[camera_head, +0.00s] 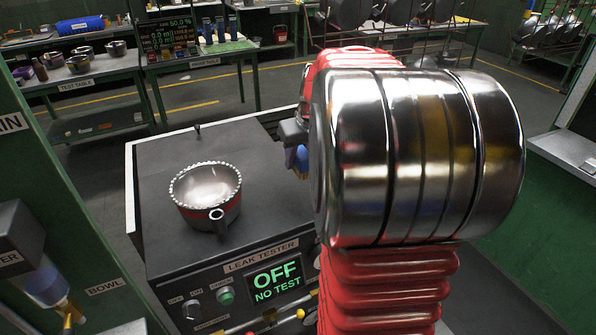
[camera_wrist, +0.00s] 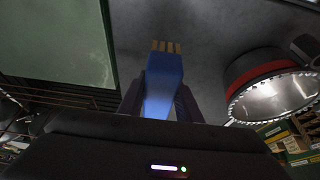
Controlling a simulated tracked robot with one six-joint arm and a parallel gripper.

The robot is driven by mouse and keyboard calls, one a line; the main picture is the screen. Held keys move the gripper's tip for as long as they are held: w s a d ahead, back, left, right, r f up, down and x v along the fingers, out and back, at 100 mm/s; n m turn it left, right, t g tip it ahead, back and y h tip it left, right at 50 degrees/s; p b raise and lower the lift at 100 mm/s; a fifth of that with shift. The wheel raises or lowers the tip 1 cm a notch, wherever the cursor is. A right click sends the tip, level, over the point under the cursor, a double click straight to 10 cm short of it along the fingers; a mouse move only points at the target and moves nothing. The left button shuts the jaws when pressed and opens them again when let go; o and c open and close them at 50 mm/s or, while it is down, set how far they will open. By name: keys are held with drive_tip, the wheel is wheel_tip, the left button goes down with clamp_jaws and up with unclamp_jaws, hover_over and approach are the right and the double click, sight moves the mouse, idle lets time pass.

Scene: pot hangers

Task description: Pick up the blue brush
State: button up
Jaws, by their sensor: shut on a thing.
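The blue brush (camera_wrist: 163,82) is between the two dark fingers of my gripper (camera_wrist: 160,100) in the wrist view. Its pale tan bristle end points away from the gripper. My gripper is shut on it. In the head view, part of the blue brush (camera_head: 301,160) shows beside my gripper (camera_head: 294,136), above the right side of the leak tester. My large silver and red arm hides much of the gripper there. Another brush with a blue handle (camera_head: 45,285) and pale bristles hangs at the lower left in the head view.
A metal pot (camera_head: 206,194) with a red band and handle stands on the leak tester (camera_head: 165,160); the pot also shows at the right of the wrist view (camera_wrist: 275,92). The screen (camera_head: 276,281) reads OFF, NO TEST. A green panel (camera_head: 70,190) stands at the left.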

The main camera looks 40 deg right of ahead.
drive_tip(key=shift+r, duration=0.4)
drive_tip(key=o, duration=0.5)
drive_tip(key=c, duration=0.6)
drive_tip(key=shift+s, duration=0.15)
